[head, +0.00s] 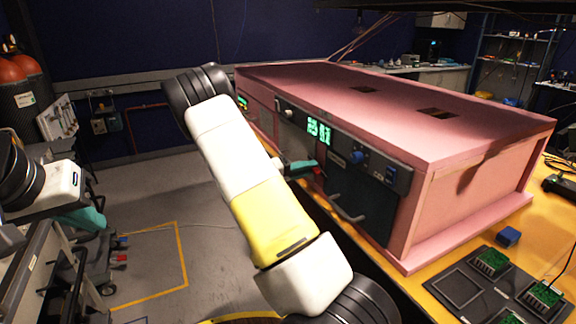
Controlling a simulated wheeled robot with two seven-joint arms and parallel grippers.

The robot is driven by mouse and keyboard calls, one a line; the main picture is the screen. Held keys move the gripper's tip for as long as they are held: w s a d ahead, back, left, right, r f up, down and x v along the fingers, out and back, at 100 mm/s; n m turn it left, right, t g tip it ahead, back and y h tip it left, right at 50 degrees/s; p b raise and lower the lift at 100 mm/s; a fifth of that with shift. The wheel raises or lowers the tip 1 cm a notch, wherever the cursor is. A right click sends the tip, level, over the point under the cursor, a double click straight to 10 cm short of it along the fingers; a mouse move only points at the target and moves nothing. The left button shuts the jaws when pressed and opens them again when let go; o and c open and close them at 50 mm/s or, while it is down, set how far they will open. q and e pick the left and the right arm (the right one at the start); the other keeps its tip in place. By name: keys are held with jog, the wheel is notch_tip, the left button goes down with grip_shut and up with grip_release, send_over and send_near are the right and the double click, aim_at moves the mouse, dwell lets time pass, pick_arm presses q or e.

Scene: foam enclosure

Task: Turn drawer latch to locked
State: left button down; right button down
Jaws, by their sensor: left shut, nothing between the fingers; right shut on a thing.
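The pink foam enclosure (470,130) stands on the table with a dark front panel. Below the panel is a dark drawer front (365,205) with a bar handle (346,211). My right arm crosses the middle of the view. Its teal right gripper (303,168) is at the enclosure's front, left of the drawer front and below the display. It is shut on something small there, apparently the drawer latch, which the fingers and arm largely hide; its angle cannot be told. My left gripper (88,219) is shut and empty at the far left, well away from the enclosure.
The panel carries a green lit display (319,131), a blue knob (357,157) and a pale knob (288,113). A dark tray (462,290) with green circuit boards and a small blue block (508,236) lie on the yellow tabletop. Open floor lies left of the enclosure.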

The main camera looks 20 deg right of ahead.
jog(key=shift+f+n, duration=0.1)
jog(key=shift+n, duration=1.4)
jog(key=c, duration=1.5)
grip_release()
jog(key=a, duration=0.8)
jog(key=shift+s, duration=0.3)
